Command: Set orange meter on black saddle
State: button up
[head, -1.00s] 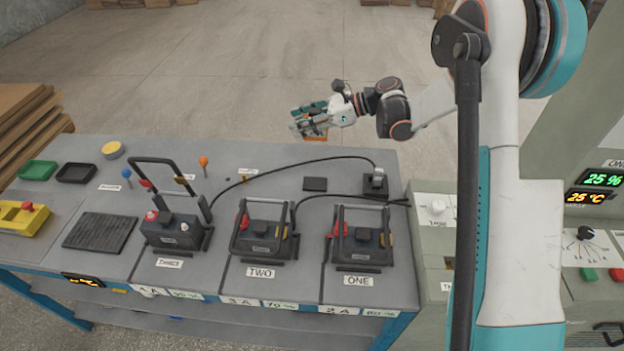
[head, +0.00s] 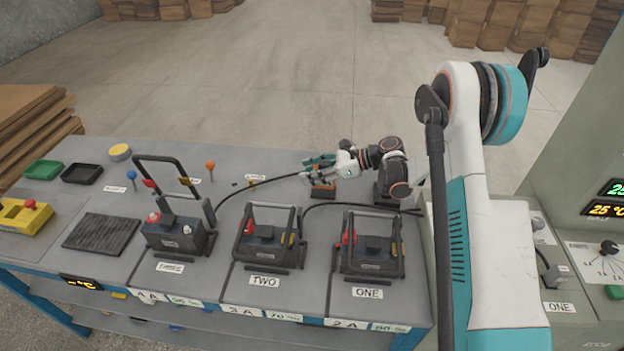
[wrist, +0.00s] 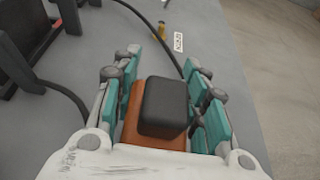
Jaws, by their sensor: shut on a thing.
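The orange meter (head: 322,190) is between the fingers of my gripper (head: 316,170), over the back right of the bench in the head view. In the wrist view the teal fingers of my gripper (wrist: 163,95) are closed along both sides of the meter's orange body (wrist: 131,112). A black block, seemingly part of the meter, covers much of that body there. Whether the meter touches the surface below cannot be told.
Three battery units with upright handles, THREE (head: 178,236), TWO (head: 265,245) and ONE (head: 372,252), stand in front of the gripper. A black cable (head: 262,183) runs along the bench close by. Green (head: 43,169) and black (head: 82,173) trays lie far left.

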jog(key=shift+f, duration=1.35)
jog(key=shift+f+b, duration=0.1)
jog(key=shift+b, duration=0.25)
jog(key=o, duration=1.2)
